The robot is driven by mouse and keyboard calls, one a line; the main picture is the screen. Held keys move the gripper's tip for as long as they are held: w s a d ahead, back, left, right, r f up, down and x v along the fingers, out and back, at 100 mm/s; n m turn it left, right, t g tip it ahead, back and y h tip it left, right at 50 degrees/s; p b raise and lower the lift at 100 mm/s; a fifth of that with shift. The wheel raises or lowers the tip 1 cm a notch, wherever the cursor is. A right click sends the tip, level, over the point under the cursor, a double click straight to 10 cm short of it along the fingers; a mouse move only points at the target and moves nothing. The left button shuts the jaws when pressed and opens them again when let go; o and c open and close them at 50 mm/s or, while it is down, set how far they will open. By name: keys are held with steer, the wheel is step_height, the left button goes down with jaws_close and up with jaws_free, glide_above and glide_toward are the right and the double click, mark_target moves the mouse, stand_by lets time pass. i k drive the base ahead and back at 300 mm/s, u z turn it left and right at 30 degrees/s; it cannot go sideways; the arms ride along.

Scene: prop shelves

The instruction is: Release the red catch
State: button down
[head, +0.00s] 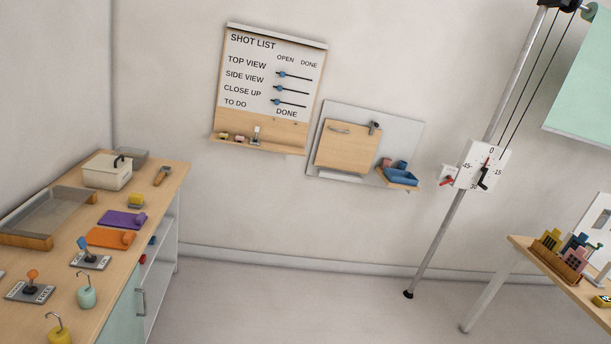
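A small red catch (447,181) sits on a white block at the left side of a white dial plate (482,166). The plate is mounted on a slanting grey pole (434,225) right of centre. The dial carries a black handle and a thin red pointer near its middle, with numbers around it. The catch is small in the picture, and I cannot tell its exact position. My gripper is not in view.
A wooden counter (160,196) with trays, levers and weights fills the left. A table (540,262) with small colored blocks stands at right. A shot list board (268,85) and a grey panel (400,133) hang on the wall. The floor between (300,300) is clear.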

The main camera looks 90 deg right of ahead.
mark_target(449, 178)
steer(key=z, duration=3.05)
steer(key=i, duration=2.95)
steer(key=u, duration=0.45)
